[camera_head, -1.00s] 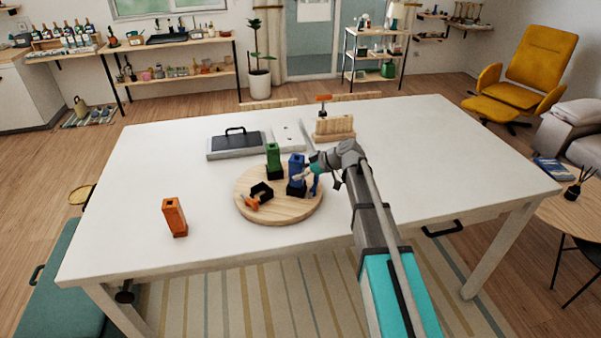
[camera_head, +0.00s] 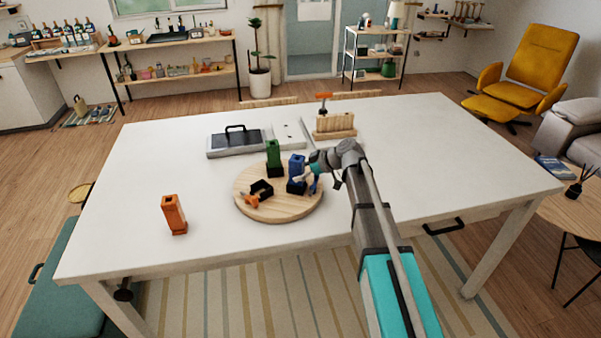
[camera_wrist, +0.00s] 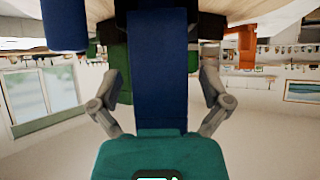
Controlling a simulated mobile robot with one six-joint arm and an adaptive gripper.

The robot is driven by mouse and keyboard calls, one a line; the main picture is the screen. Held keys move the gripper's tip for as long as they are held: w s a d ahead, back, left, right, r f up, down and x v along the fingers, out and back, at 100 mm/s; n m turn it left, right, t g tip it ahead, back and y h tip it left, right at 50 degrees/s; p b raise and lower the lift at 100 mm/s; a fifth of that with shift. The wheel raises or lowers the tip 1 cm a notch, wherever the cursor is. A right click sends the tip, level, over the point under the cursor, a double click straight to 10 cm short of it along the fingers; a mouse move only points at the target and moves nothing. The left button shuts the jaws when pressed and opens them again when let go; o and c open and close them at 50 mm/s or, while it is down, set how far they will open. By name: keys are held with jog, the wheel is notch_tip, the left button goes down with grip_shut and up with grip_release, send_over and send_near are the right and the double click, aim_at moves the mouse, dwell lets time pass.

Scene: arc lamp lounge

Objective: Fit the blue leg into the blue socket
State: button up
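The blue leg (camera_head: 296,166) stands over a black socket block (camera_head: 296,187) on the round wooden board (camera_head: 250,213). Its lower end looks in or right on the block; I cannot tell how deep. My gripper (camera_head: 303,176) reaches it from the right. In the wrist view, the blue leg (camera_wrist: 157,75) rises between my fingers (camera_wrist: 160,50), which look closed on it; the contact is partly hidden. A blue piece (camera_head: 315,186) sits at the block's right side. It probably shows in the wrist view too (camera_wrist: 65,25).
A green leg (camera_head: 273,152) stands in a black block just behind. An orange leg (camera_head: 173,214) stands on the white table (camera_head: 420,150). A grey case (camera_head: 232,145) and wooden rack (camera_head: 335,127) are behind.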

aim_at(301, 159)
jog(key=shift+r, duration=0.1)
dwell(0.3)
notch_tip(301, 159, up, 10)
jog(key=p, duration=1)
jog(key=shift+r, duration=0.15)
dwell(1.0)
jog(key=s+d+f+m+g+h, duration=0.1)
jog(key=s+d+f+m+h, duration=0.1)
jog(key=s+d+m, duration=0.3)
jog(key=s+d+f+m+h, duration=0.3)
jog(key=s+d+m+h, duration=0.2)
jog(key=s+d, duration=0.5)
jog(key=s+d+f+m+g+h, duration=0.1)
jog(key=s+d+f+m+h, duration=0.2)
jog(key=s, duration=0.7)
jog(key=d+m, duration=0.2)
jog(key=d, duration=0.2)
jog(key=shift+s+d+g+h, duration=0.2)
jog(key=shift+d+g+h, duration=0.05)
jog(key=shift+g+h, duration=0.05)
